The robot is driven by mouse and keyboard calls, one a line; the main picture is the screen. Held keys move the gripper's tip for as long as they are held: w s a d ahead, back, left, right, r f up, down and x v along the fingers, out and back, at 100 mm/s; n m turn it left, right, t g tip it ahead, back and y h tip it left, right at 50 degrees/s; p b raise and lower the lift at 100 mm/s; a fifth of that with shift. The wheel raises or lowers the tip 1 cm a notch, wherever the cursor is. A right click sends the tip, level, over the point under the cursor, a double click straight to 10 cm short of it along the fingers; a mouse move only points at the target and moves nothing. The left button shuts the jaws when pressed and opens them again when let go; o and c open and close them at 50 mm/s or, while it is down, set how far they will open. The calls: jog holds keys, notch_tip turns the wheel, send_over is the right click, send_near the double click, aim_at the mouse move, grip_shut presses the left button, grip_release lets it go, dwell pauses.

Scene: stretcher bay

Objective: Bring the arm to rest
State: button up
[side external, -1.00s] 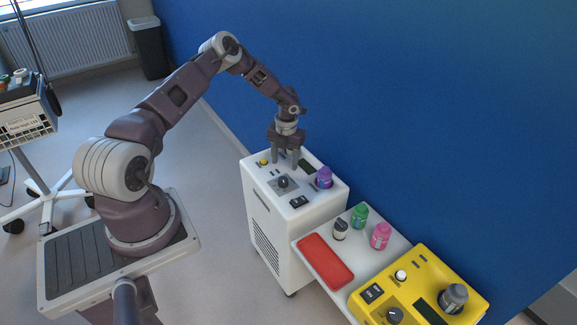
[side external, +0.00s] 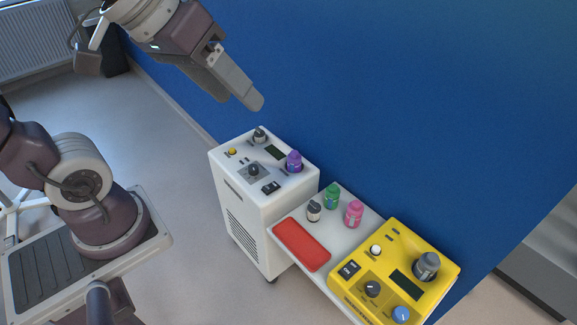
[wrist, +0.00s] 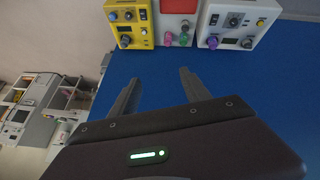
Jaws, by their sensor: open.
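My gripper (side external: 250,98) is raised at the top of the side external view, above and apart from the white cabinet (side external: 245,200). In the wrist view, its two fingers (wrist: 155,85) are apart with nothing between them, and the blue wall shows behind. The side view shows the fingers nearly edge-on. Part of my arm runs out of the top and left of the side view. My base stands at the lower left.
The blue wall (side external: 420,110) is behind.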

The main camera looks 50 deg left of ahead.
jog(key=s+a+f+m+y, duration=0.1)
jog(key=s+a+f+m, duration=0.1)
jog(key=s, duration=0.5)
jog(key=shift+s+a+f+g, duration=0.25)
jog(key=shift+a+f+g, duration=0.15)
jog(key=shift+a+f, duration=0.15)
